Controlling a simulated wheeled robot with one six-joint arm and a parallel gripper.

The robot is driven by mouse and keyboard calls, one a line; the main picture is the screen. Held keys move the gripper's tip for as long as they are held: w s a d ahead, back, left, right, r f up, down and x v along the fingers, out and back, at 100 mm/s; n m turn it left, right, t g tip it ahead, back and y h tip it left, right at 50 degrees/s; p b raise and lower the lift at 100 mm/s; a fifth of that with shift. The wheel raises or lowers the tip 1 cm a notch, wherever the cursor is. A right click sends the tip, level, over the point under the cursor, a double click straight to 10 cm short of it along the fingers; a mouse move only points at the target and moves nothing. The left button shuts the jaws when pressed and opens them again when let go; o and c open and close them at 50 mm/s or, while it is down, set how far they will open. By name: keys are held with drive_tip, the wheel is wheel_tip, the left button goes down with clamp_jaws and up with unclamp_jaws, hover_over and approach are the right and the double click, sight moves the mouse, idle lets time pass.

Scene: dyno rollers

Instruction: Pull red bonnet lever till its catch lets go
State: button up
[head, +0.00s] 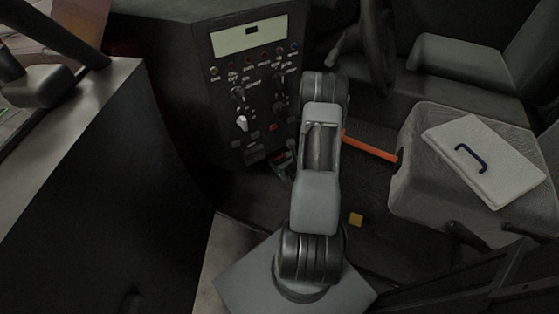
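A small red piece (274,127) shows low on the dark control panel (222,95), left of my arm. It may be the bonnet lever, but it is too small to be sure. A longer orange-red bar (372,147) runs from behind my arm toward the seat on the right. My arm rises from its base and bends over at the top, hiding what lies behind it. Small grey parts that look like my gripper (283,166) show just below the panel, left of the arm. The fingers are too small and dark to tell open from shut, or whether they touch anything.
The panel carries several knobs and small coloured lights under a pale display (248,36). A steering wheel (378,45) is behind.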

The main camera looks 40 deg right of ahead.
drive_tip(key=o, duration=0.4)
drive_tip(key=shift+c, duration=0.2)
drive_tip(key=p+v, duration=0.4)
drive_tip(key=v, duration=1)
drive_tip(key=shift+f, duration=0.1)
